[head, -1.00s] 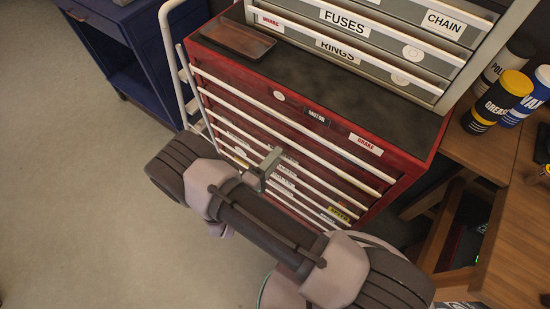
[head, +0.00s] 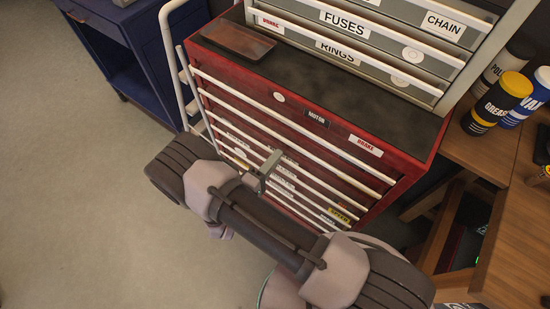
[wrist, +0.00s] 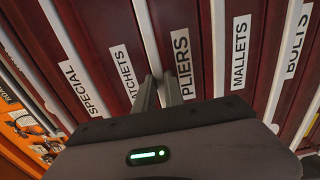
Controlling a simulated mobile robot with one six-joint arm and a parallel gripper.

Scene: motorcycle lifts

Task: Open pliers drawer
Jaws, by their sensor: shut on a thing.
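The pliers drawer is one of several red drawer fronts in the cabinet. Its white label reading PLIERS (wrist: 181,65) shows in the middle of the wrist view. A white bar handle (wrist: 147,38) runs just left of that label. My gripper (wrist: 160,88) is shut on this handle, its two fingers at either side of the bar. In the head view my gripper (head: 268,166) reaches the front of the red cabinet (head: 425,145) about midway down. My arm hides part of the lower drawers there. The pliers drawer looks flush with its neighbours.
Drawers labelled RATCHETS (wrist: 125,72) and MALLETS (wrist: 240,52) flank it, with parallel handles close by. A grey drawer unit (head: 390,45) and a brown tray (head: 237,41) sit on the cabinet. A wooden bench (head: 500,150) stands at the right. Open floor (head: 70,180) lies at the left.

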